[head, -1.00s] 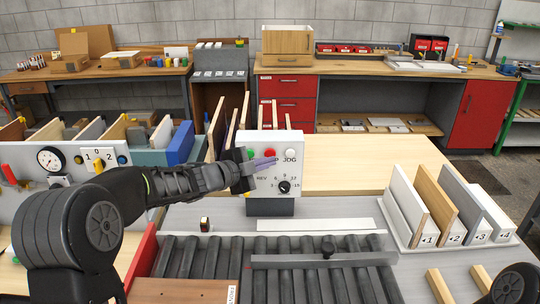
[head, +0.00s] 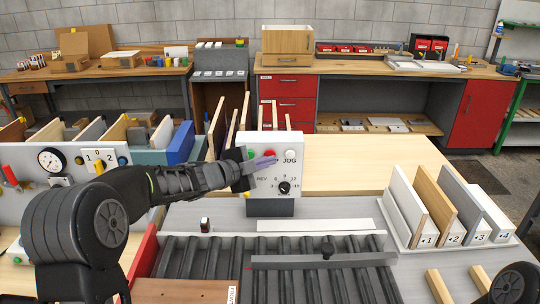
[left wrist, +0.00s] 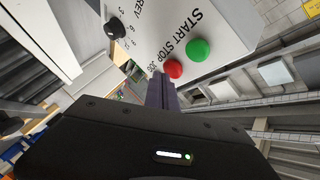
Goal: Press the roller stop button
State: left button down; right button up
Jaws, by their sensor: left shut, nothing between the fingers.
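The white control box (head: 262,190) stands behind the roller conveyor. Its red stop button (head: 269,154) shows just above my left gripper's fingers in the head view. In the left wrist view the red button (left wrist: 174,68) is beside the fingertips, under the word STOP. The green start button (left wrist: 198,48) is next to it. My left gripper (head: 274,160) is shut and empty, in front of the box face. I cannot tell whether its tips touch the red button. My right gripper is not in view.
A white button (head: 290,154) and a black dial (head: 284,187) are on the same box face. The roller conveyor (head: 200,258) lies in front, with a grey bar (head: 300,261) across it. Several upright boards (head: 437,205) stand in a rack at right.

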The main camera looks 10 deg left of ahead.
pick_arm(q)
jog(key=shift+w+a+p, duration=0.1)
jog(key=shift+w+p, duration=0.25)
jog(key=shift+w, duration=0.05)
dwell(0.6)
jog(key=shift+s, duration=0.15)
jog(key=shift+s+d+b, duration=0.2)
jog(key=shift+s+b, duration=0.2)
jog(key=shift+s, duration=0.25)
jog(key=shift+s, duration=0.15)
jog(key=shift+s+d+b, duration=0.2)
jog(key=shift+s+b, duration=0.1)
jog(key=shift+s, duration=0.45)
jog(key=shift+s+d+b, duration=0.2)
jog(key=shift+s+b, duration=0.15)
jog(key=shift+s, duration=0.45)
jog(key=shift+s+d+b, duration=0.2)
jog(key=shift+s+b, duration=0.1)
jog(key=shift+s, duration=0.45)
